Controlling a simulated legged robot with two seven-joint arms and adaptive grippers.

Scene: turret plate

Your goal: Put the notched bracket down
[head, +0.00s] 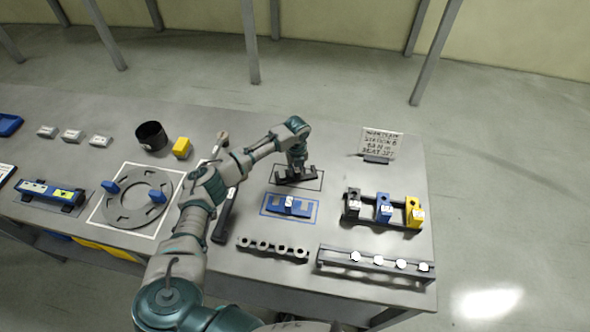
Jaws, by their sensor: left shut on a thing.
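My left gripper (297,166) is shut on the dark notched bracket (283,179), with the fingers pointing down from above. The bracket lies low over a black-outlined rectangle (319,189) on the grey table; whether it touches the surface I cannot tell. The gripper hides part of the bracket's middle. A blue notched piece marked S (300,209) lies in a blue outline just nearer than it. My right gripper is not in view.
A rack with black, blue and yellow blocks (383,205) stands right. A holed bar (272,249) and a rail with white knobs (375,264) lie in front. A round plate (126,213) and a hammer (222,220) are left. A sign (381,143) stands behind.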

